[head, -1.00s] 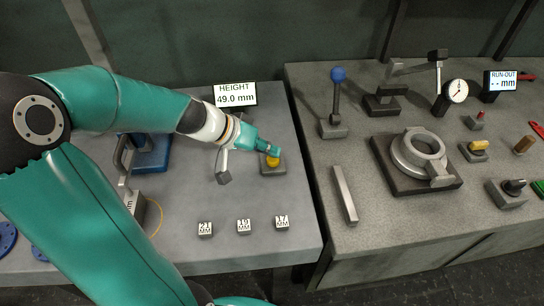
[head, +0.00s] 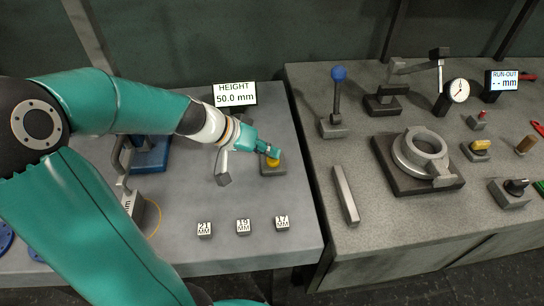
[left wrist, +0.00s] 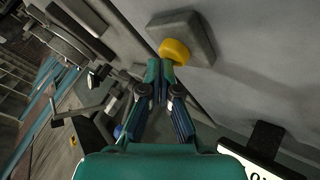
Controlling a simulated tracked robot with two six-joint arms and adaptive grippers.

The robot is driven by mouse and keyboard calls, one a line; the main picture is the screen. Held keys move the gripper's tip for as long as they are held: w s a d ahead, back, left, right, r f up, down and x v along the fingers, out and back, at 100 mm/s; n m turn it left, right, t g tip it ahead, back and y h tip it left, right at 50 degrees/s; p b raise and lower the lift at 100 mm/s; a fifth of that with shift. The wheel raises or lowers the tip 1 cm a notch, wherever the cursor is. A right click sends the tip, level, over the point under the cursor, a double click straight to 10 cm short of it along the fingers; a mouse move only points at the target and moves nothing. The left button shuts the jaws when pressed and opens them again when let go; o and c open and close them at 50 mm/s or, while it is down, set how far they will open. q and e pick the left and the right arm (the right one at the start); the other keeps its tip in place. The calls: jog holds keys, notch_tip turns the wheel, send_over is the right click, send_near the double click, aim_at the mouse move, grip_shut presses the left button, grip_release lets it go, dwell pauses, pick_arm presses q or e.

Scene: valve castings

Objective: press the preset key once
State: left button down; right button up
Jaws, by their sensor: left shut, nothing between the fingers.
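The preset key is a yellow round button (head: 273,162) on a small grey block (head: 273,170) on the left bench. It also shows in the left wrist view (left wrist: 175,51). My left gripper (head: 272,151) is shut and empty, its fingertips at the yellow button. In the left wrist view the fingertips (left wrist: 160,68) overlap the button's near edge; I cannot tell whether they touch or press it. The height display (head: 235,94) behind reads 50.0 mm. My right gripper is not in view.
Blocks marked 21 (head: 204,230), 19 (head: 243,226) and 17 MM (head: 282,223) stand near the front edge. A grey post-like piece (head: 223,168) stands left of the key. The right bench (head: 315,100) holds a blue-knobbed lever (head: 338,100), dial gauge (head: 457,92) and ring casting (head: 420,155).

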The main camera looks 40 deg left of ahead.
aim_at(270, 159)
pick_arm(q)
jog(key=shift+f, duration=0.2)
jog(key=shift+r, duration=0.1)
dwell(0.4)
jog(key=shift+r+p, duration=0.35)
jog(key=shift+r, duration=0.5)
jog(key=shift+r+p, duration=1.65)
jog(key=shift+r, duration=0.85)
